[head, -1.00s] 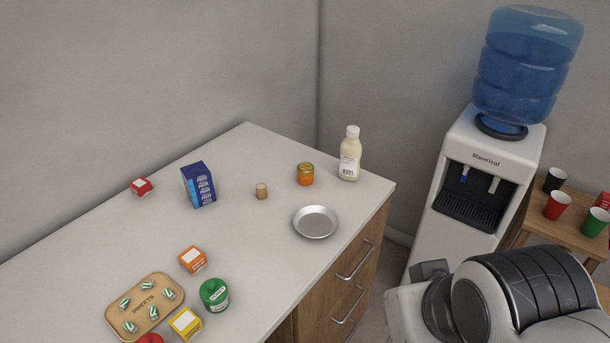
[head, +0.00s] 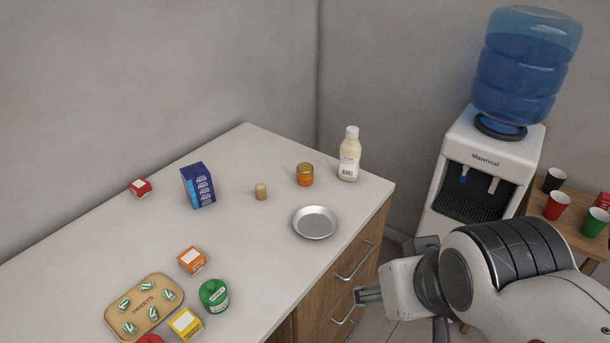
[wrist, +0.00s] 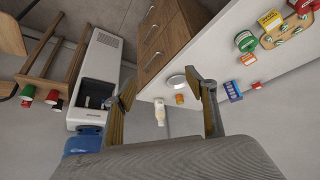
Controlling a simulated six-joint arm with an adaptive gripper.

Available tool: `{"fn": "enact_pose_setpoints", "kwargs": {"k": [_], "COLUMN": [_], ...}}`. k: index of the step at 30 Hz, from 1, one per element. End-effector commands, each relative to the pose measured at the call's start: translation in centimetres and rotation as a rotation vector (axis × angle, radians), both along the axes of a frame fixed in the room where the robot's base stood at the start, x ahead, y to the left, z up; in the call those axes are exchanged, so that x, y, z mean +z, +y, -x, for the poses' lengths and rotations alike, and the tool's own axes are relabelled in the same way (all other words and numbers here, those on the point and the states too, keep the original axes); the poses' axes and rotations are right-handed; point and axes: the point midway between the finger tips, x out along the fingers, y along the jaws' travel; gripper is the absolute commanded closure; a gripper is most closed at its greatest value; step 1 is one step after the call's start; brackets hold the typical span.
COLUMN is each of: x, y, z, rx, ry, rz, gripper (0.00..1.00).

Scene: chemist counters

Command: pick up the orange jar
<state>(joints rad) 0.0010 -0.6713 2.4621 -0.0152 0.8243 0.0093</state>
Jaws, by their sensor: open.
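The orange jar (head: 305,174) is small, with a gold lid, and stands upright near the back right of the counter. A white bottle (head: 349,155) is close on its right, and a metal dish (head: 315,222) is in front of it. In the wrist view the orange jar (wrist: 181,99) shows between the fingers, some way off. My gripper (wrist: 164,90) is open and empty. In the head view my gripper (head: 368,296) is off the counter's right front side, low and apart from the jar, with its fingers seen only in part.
A cork-coloured cylinder (head: 261,191) and a blue box (head: 198,185) stand left of the jar. Several small boxes, a green jar (head: 214,295) and a sweets tray (head: 146,327) are at the front left. A water cooler (head: 487,165) stands right of the counter.

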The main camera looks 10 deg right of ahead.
Motion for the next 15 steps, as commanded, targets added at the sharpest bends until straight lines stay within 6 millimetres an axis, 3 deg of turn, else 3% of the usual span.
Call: {"fn": "enact_pose_setpoints", "kwargs": {"k": [15], "x": [1.6], "y": [-0.9], "z": [-12.0], "rx": [-0.004], "ry": [-0.121], "rz": [0.034], "gripper": [0.44]}}
